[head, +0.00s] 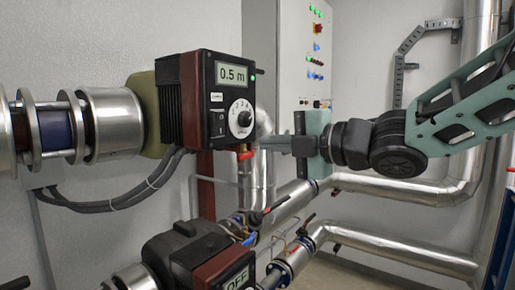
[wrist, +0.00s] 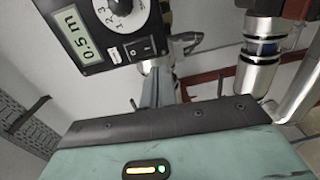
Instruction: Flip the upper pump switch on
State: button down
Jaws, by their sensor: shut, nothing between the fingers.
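The upper pump (head: 222,105) has a dark control box with a display reading "0.5 m", a lit green light and a white dial. Its black rocker switch (head: 217,123) sits low on the face, left of the dial; the switch also shows in the wrist view (wrist: 140,48). My gripper (head: 264,144) is shut and empty, just right of the box's lower edge in the head view. In the wrist view its fingers (wrist: 158,80) point toward the box and lie below and right of the switch. I see no clear contact with the switch.
A lower pump (head: 215,260) reads "OFF". A red-handled valve (head: 245,154) hangs under the upper box. Silver pipes (head: 410,190) run behind and below my arm. A grey cabinet (head: 295,50) with lit indicators stands at the back.

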jog(key=shift+f+b+v, duration=0.2)
jog(key=shift+b+v, duration=0.05)
jog(key=shift+v, duration=0.65)
jog(key=shift+f+b+v, duration=0.15)
jog(key=shift+b+v, duration=0.05)
jog(key=shift+v, duration=0.7)
jog(key=s+d+f+m+g+h+b, duration=0.1)
jog(key=s+f+m+h, duration=0.35)
jog(key=f+m, duration=0.4)
jog(key=s+d+f+m+g+h+b, duration=0.1)
jog(key=s+d+f+m+g+h, duration=0.3)
jog(key=f, duration=0.8)
jog(key=s+f+m+g+h, duration=0.2)
jog(key=s+f+m, duration=0.2)
jog(key=s, duration=0.4)
jog(key=s+d+f+m+g+h, duration=0.1)
jog(key=s+f+m+g+h, duration=0.1)
jog(key=s+f, duration=0.4)
jog(key=s+m+g, duration=0.1)
jog(key=s+m, duration=0.1)
jog(key=s, duration=0.1)
jog(key=shift+d+b, duration=0.35)
jog(key=shift+w+f, duration=0.1)
dwell(0.6)
